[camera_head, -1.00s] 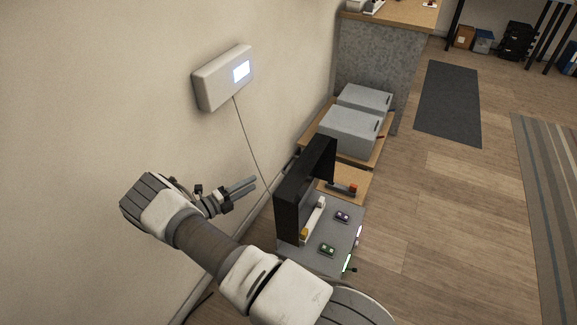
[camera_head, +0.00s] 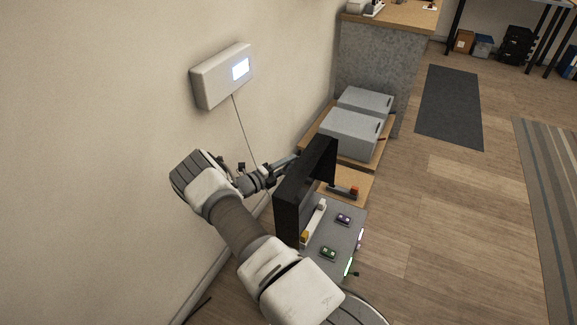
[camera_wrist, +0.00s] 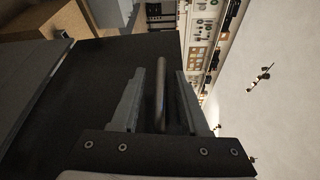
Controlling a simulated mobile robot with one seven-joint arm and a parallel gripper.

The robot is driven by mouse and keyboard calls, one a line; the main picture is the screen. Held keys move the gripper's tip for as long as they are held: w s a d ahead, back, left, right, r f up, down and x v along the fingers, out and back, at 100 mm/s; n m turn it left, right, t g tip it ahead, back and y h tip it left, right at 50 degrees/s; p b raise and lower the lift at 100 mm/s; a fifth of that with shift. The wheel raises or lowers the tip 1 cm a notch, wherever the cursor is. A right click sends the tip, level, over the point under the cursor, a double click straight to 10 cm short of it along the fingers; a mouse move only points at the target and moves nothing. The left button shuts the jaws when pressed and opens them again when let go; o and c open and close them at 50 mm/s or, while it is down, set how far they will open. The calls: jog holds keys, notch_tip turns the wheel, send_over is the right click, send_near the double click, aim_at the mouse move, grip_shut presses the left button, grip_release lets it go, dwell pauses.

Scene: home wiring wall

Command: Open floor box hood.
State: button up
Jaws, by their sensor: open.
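A black upright hood (camera_head: 296,196) stands along the wall-side edge of the grey floor box (camera_head: 330,238); it looks raised, at a steep angle. My gripper (camera_head: 284,163) is on its wall side, near the top far part, partly hidden. In the wrist view, my gripper (camera_wrist: 163,78) is open, with a dark round bar (camera_wrist: 160,92) between its fingers. The dark panel (camera_wrist: 85,105) beside it appears to be the hood. I cannot tell whether either finger touches the bar.
A white wall panel (camera_head: 221,76) with a lit screen and hanging cord is above. Grey boxes (camera_head: 352,133) stand on a wooden board beyond the hood. Green (camera_head: 328,253) and purple (camera_head: 343,219) modules sit on the floor box. Wooden floor is free to the right.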

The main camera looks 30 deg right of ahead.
jog(key=shift+d, duration=0.2)
jog(key=shift+c, duration=0.3)
grip_shut()
dwell(1.1)
